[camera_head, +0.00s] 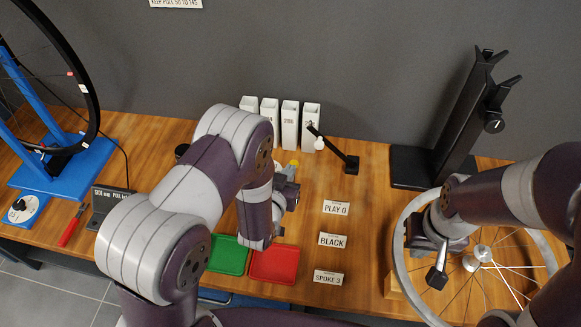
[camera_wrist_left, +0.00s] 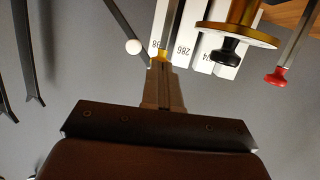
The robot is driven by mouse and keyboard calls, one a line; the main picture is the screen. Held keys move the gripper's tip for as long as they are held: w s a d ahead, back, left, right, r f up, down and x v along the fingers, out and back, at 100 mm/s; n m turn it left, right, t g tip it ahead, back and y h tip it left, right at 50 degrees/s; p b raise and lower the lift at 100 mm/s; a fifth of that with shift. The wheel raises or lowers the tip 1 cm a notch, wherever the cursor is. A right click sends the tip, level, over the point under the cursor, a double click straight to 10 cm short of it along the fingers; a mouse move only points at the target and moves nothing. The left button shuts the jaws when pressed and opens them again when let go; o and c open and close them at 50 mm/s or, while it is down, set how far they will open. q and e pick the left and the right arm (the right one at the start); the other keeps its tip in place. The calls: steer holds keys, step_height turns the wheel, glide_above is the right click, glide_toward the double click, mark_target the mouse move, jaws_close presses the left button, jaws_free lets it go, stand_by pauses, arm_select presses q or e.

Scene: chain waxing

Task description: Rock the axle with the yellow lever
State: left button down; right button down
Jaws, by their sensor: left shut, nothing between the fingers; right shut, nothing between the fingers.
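A yellow knob (camera_head: 293,163) shows just beyond my left gripper (camera_head: 291,174) in the head view. In the left wrist view the yellow knob (camera_wrist_left: 158,58), on a grey rod, is right at the tips of my shut left gripper (camera_wrist_left: 160,68); whether they touch I cannot tell. A brass flange (camera_wrist_left: 238,32), a black knob (camera_wrist_left: 228,52) and a red knob (camera_wrist_left: 277,77) are to its right. My left arm hides most of that fixture in the head view. My right gripper (camera_head: 438,270) is shut over the spoked wheel (camera_head: 402,278), holding nothing.
A green tray (camera_head: 228,254), a red tray (camera_head: 274,265) and cards reading PLAY 0 (camera_head: 336,208), BLACK and SPOKE 3 lie in front. A black stand (camera_head: 450,130) rises at right, a blue wheel stand (camera_head: 75,172) at left.

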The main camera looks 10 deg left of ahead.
stand_by(0.3)
arm_select(q)
steer(key=w+g+p, duration=0.1)
steer(key=w+p, duration=0.1)
steer(key=w, duration=0.1)
steer(key=w+g+p, duration=0.1)
steer(key=w, duration=0.1)
steer(key=shift+r+g, duration=0.25)
steer(key=shift+g, duration=0.05)
steer(key=shift+w+r, duration=0.15)
steer(key=shift+w, duration=0.15)
steer(key=shift+w+r, duration=0.15)
steer(key=shift+r, duration=0.05)
